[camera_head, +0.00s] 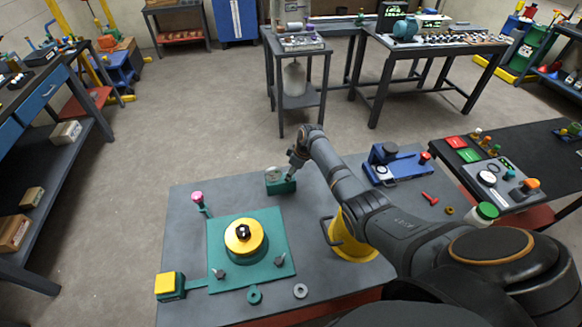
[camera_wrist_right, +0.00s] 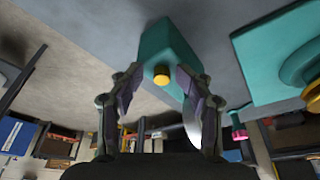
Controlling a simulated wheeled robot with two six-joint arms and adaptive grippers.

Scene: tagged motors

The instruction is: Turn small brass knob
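The small brass knob (camera_wrist_right: 161,76) is a short yellow cylinder on the end face of a teal box (camera_wrist_right: 166,45). In the head view the teal box (camera_head: 278,185) stands near the far edge of the grey table (camera_head: 330,215), and the knob cannot be made out there. My right gripper (camera_wrist_right: 158,84) is open, with a finger on either side of the knob and gaps left between. In the head view my right gripper (camera_head: 294,170) is at the box's right end. My left gripper is not in view.
Left of the box are a pink knob (camera_head: 197,197) on a post and a teal plate (camera_head: 276,232) with a yellow-topped round motor (camera_head: 245,236). A blue device (camera_head: 398,165) stands to the right.

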